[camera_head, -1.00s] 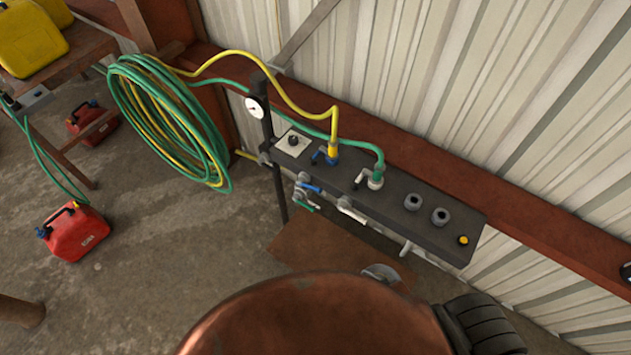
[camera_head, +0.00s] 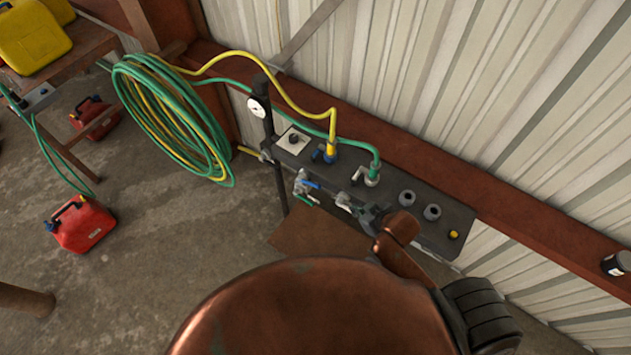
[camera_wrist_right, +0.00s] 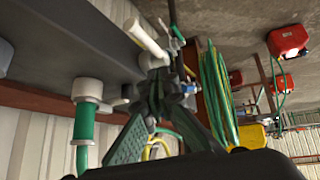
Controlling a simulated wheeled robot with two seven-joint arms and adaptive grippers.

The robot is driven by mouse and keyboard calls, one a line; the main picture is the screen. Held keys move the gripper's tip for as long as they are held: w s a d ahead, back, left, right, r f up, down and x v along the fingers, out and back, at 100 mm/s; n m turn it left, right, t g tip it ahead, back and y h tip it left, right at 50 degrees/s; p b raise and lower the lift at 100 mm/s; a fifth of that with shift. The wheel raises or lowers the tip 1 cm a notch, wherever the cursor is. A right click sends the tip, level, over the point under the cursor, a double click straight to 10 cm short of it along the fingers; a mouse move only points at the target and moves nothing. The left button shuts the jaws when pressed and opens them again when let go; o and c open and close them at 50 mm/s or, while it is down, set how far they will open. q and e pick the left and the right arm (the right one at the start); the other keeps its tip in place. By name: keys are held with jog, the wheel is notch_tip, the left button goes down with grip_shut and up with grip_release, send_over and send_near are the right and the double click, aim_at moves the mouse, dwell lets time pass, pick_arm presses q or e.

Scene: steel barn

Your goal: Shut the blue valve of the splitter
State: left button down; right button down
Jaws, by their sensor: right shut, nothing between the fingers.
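The splitter (camera_head: 299,188) hangs on the front of the dark panel in the head view. Its blue valve lever (camera_head: 309,184) sticks out toward the right, and a green lever (camera_head: 306,199) sits below it. My right gripper (camera_head: 362,213) is shut and empty, at the panel front beside the white lever (camera_head: 344,200), to the right of the splitter. In the right wrist view the closed dark fingers (camera_wrist_right: 158,100) are close to the white lever (camera_wrist_right: 148,38); I cannot tell if they touch. My left gripper is not in view.
The dark panel (camera_head: 385,200) carries a blue tap (camera_head: 325,154) with a yellow hose, a green hose fitting (camera_head: 371,176) and two grey sockets. A gauge (camera_head: 256,107) stands at its left end. Coiled hoses (camera_head: 170,120) hang further left. The floor before the splitter is clear.

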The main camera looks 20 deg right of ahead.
jog(key=w+a+r+n+t+y, duration=0.1)
jog(key=w+a+r+n+y, duration=0.4)
jog(key=w, duration=0.4)
jog(key=p, duration=0.1)
send_over(315, 186)
jog(key=a, duration=0.2)
notch_tip(315, 186, down, 4)
jog(key=f, duration=0.1)
jog(key=d+f, duration=0.2)
jog(key=f, duration=0.1)
jog(key=shift+p, duration=0.3)
jog(key=shift+f, duration=0.1)
